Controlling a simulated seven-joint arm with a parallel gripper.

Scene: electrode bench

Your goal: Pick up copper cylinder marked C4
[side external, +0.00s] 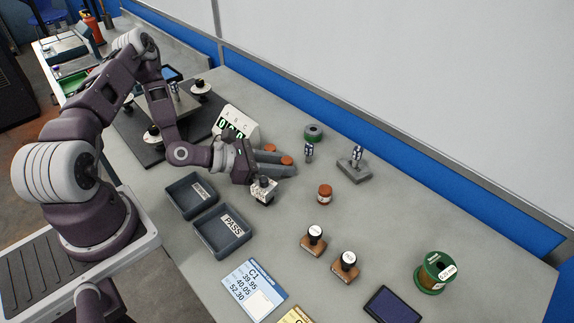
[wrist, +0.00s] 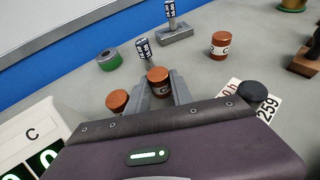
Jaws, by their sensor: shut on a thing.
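My gripper (side external: 285,165) reaches right, low over the bench, with its grey fingers on either side of a copper cylinder (side external: 287,160). In the wrist view my gripper (wrist: 160,92) is shut on this copper cylinder (wrist: 157,80), held upright near the fingertips. Its mark is too small to read, and I cannot tell whether it touches the bench. A second copper cylinder (wrist: 117,100) stands just left of the fingers; it also shows behind them in the side view (side external: 269,147). A third copper cylinder (wrist: 220,45) stands apart to the right, its full mark unclear, also in the side view (side external: 324,194).
Two dark trays, one labelled PASS (side external: 221,232), lie in front. A green-ringed part (side external: 313,132), a grey stand (side external: 354,170) and wooden stamps (side external: 313,240) surround open bench.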

